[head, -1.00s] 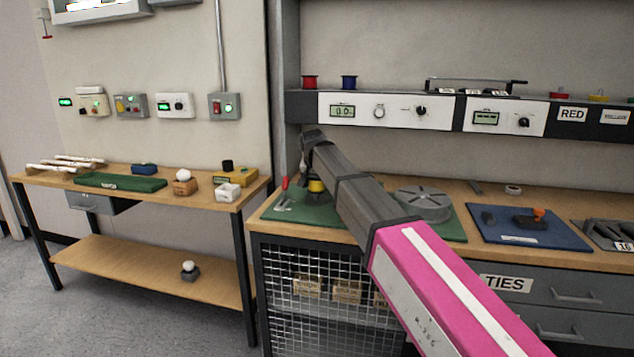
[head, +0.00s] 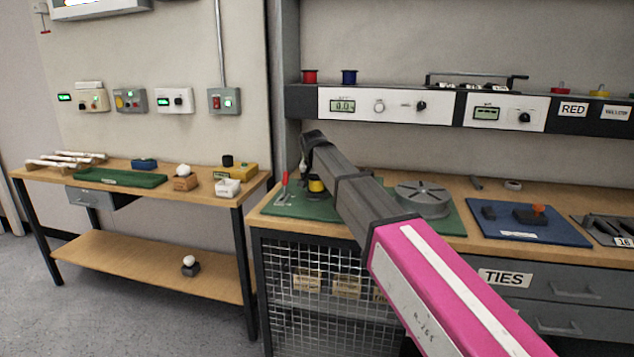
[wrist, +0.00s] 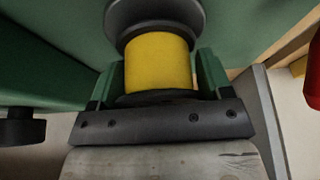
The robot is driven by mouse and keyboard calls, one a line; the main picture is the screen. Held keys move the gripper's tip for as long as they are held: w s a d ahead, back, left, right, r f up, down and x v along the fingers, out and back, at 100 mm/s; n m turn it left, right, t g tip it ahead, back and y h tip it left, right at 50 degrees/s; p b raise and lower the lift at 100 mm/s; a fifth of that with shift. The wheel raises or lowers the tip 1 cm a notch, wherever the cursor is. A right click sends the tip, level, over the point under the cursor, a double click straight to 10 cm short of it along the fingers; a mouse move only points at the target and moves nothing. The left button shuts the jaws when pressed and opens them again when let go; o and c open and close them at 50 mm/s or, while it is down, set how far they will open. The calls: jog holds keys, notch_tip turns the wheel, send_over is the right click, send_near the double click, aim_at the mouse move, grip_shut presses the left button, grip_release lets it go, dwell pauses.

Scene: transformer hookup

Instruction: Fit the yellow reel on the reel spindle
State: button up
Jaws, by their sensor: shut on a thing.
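The yellow reel (wrist: 158,62) has dark round flanges and sits between the two green-padded fingers of my gripper (wrist: 160,78) in the wrist view. The gripper is shut on it. In the head view the yellow reel (head: 316,184) shows as a small yellow and black drum below the end of my arm, over the left part of the green mat (head: 292,206). My arm hides part of that area. I cannot make out the reel spindle in either view, and I cannot tell whether the reel touches anything beneath it.
A red-handled tool (head: 284,187) stands left of the reel; a red shape (wrist: 313,78) is at the wrist view's right edge. A grey slotted disc (head: 422,198) lies right of my arm. A blue mat (head: 500,232) is farther right. Coloured reels line the shelf above.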

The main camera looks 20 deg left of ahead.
jog(key=shift+f, duration=0.5)
jog(key=o, duration=1.2)
jog(key=shift+r, duration=2.5)
jog(key=v, duration=1.1)
jog(key=shift+f, duration=0.1)
